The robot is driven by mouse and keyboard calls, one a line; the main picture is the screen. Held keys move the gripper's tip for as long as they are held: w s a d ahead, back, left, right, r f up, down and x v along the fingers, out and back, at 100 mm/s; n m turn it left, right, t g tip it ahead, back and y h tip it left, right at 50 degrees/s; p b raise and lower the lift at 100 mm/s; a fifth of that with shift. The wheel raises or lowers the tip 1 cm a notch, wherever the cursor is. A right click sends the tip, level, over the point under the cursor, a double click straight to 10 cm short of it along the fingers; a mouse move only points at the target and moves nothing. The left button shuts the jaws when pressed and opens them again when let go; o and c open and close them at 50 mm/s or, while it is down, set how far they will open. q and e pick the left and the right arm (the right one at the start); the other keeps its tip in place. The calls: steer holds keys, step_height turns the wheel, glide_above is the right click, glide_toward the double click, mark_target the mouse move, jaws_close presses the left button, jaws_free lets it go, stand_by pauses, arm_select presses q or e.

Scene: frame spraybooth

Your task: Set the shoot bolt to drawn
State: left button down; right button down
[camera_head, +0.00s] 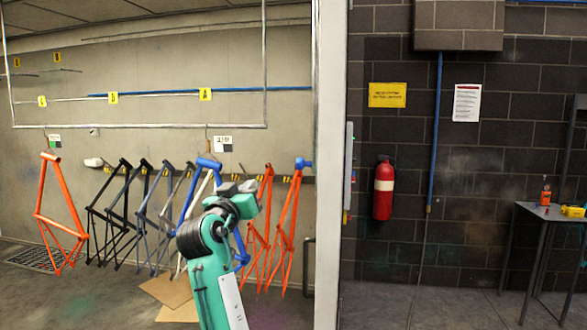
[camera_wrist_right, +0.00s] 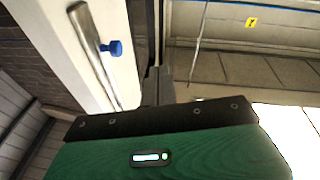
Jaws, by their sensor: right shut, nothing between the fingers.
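In the right wrist view, the shoot bolt shows as a metal rod (camera_wrist_right: 92,50) with a blue knob (camera_wrist_right: 112,48) on a white post or frame. The knob sticks out sideways from the rod. My right gripper (camera_head: 238,187) is in the middle of the head view, on a green arm, left of the white post (camera_head: 329,170). Its fingers are shut and empty. In the right wrist view the dark fingers (camera_wrist_right: 165,84) are to the right of the knob, apart from it in the picture. I cannot make out the bolt in the head view. My left gripper is not in view.
Orange, black and blue bicycle frames (camera_head: 62,215) hang along the left wall, some behind my arm. A red fire extinguisher (camera_head: 383,192) hangs on the dark block wall. A table (camera_head: 548,212) stands at the right. The floor before the block wall is clear.

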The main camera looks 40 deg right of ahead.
steer(key=s+d+r+m+g+h, duration=0.2)
steer(key=s+r+m+g, duration=0.15)
steer(key=s+r, duration=0.35)
step_height(320, 180, up, 3)
steer(key=p, duration=0.6)
glide_above(298, 167)
steer(key=r+v, duration=0.1)
steer(key=v, duration=0.3)
steer(key=shift+t, duration=0.45)
steer(key=f, duration=0.1)
steer(key=d+f+p, duration=0.1)
steer(key=f, duration=0.1)
steer(key=f+p, duration=0.1)
steer(key=shift+w+d+f, duration=0.15)
steer(key=shift+w+d, duration=0.1)
steer(key=shift+w, duration=0.1)
step_height(298, 167, down, 3)
steer(key=b, duration=0.4)
steer(key=shift+f, duration=0.2)
steer(key=shift+a, duration=0.1)
steer(key=shift+s+r, duration=0.1)
steer(key=shift+r, duration=0.05)
